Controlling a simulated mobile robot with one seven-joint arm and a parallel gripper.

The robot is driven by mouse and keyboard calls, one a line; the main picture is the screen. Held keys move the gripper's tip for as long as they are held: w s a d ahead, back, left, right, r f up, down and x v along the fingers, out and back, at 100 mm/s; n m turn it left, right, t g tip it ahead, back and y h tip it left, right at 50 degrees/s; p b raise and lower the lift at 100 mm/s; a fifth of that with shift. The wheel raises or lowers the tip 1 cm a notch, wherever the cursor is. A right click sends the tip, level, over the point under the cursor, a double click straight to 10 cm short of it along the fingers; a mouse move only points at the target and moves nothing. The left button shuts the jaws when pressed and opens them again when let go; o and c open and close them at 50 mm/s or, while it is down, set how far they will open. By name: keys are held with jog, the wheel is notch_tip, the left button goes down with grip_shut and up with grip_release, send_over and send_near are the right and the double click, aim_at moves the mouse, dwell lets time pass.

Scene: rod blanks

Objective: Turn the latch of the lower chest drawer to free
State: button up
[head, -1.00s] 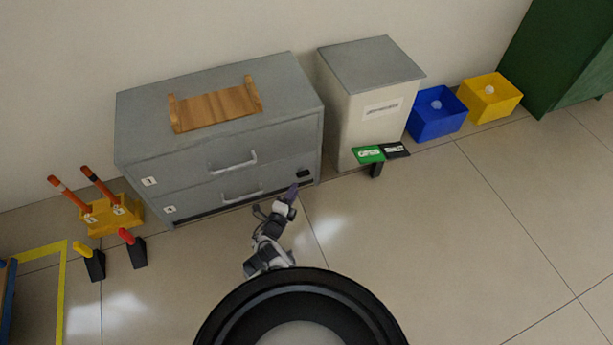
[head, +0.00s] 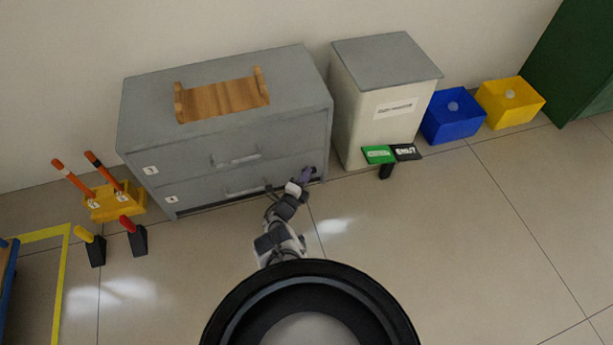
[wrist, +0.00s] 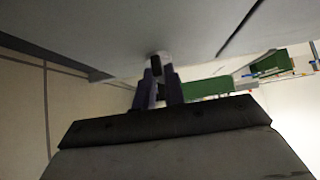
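The grey chest (head: 225,130) has two drawers with bar handles. The lower drawer (head: 215,190) is closed, with its handle (head: 240,190) left of my gripper. My gripper (head: 308,172) is at the right end of the lower drawer front and covers the latch in the head view. In the wrist view the small dark latch (wrist: 157,65) sits on the grey front, between the tips of my gripper (wrist: 158,74). The two purplish fingers are a narrow way apart, one on each side of the latch. A firm hold on it does not show.
A wooden tray (head: 225,101) lies on the chest. A pale cabinet (head: 365,120) stands to the right, with green and black signs (head: 379,154) before it. Blue (head: 453,122) and yellow (head: 510,108) bins stand farther right. An orange rack (head: 112,205) stands left. Floor at right is clear.

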grip_shut()
jog(key=shift+r, duration=0.1)
jog(key=r+m+g+y+p, duration=0.1)
jog(key=m+p, duration=0.1)
jog(key=p, duration=0.3)
jog(key=shift+d+r+g, duration=0.1)
jog(key=shift+d+g, duration=0.05)
jog(key=shift+g, duration=0.25)
jog(key=shift+w+d+r+m+g+y+p, duration=0.1)
jog(key=shift+d+m+g+y+p, duration=0.15)
jog(key=shift+m+g+y+p, duration=1.15)
jog(key=shift+w+d+m+g+y+p, duration=0.15)
jog(key=shift+d+m+g+y+p, duration=0.25)
jog(key=shift+m+y+p, duration=1.1)
jog(key=shift+w+d+r+m+g+y+p, duration=0.15)
jog(key=shift+m+g+y+p, duration=0.7)
jog(key=shift+y, duration=1.15)
